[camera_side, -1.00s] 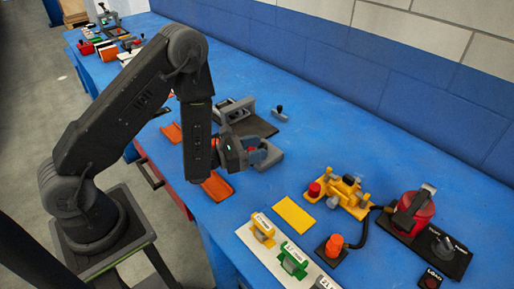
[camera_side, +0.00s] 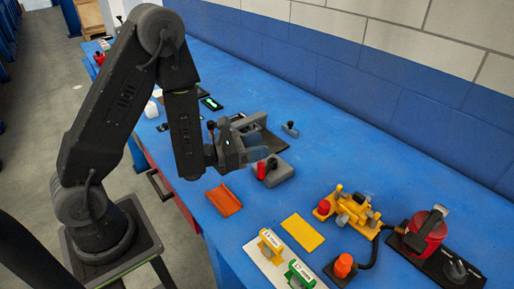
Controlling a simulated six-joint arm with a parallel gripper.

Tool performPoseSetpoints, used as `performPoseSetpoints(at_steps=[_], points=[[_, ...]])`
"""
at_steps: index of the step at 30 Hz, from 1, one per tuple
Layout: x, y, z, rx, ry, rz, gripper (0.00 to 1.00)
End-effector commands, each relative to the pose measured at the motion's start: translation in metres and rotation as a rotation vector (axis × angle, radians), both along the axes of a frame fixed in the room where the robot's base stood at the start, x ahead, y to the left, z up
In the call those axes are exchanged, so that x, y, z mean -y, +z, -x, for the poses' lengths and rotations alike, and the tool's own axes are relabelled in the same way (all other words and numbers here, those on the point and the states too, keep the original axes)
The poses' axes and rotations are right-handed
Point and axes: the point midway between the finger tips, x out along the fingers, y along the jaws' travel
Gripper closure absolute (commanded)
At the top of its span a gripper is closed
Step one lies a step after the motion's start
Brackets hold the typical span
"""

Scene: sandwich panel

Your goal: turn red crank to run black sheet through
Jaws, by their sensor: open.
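A grey roller machine (camera_side: 283,174) stands on the blue bench near the middle, partly hidden behind my gripper. A red crank grip (camera_side: 261,171) stands upright at its front, with another small red part beside it. The black sheet (camera_side: 272,142) shows as a dark flat piece behind my gripper; how it sits in the rollers is hidden. My gripper (camera_side: 262,153) is open, just above and beside the red grip. I cannot tell whether it touches the grip.
An orange channel piece (camera_side: 224,200) lies in front of the machine. A yellow plate (camera_side: 302,233), a yellow device (camera_side: 350,210) and a red round device (camera_side: 426,232) stand to the right. A small dark knob (camera_side: 290,129) is behind. The wall bounds the bench's back.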

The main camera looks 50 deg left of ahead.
Motion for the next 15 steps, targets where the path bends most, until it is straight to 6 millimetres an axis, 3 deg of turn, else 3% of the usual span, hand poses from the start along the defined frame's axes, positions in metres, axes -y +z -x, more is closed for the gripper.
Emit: performPoseSetpoints(at_steps=[2, 7, 11, 15], points=[[0.0, 0.0, 0.0, 0.0, 0.0, 0.0, 0.51], [-0.002, 0.0, -0.01, 0.02, -0.034, 0.015, 0.67], [-0.01, -0.001, -0.033, 0.07, -0.145, 0.053, 0.8], [-0.029, -0.004, -0.054, 0.131, -0.328, 0.087, 0.93]])
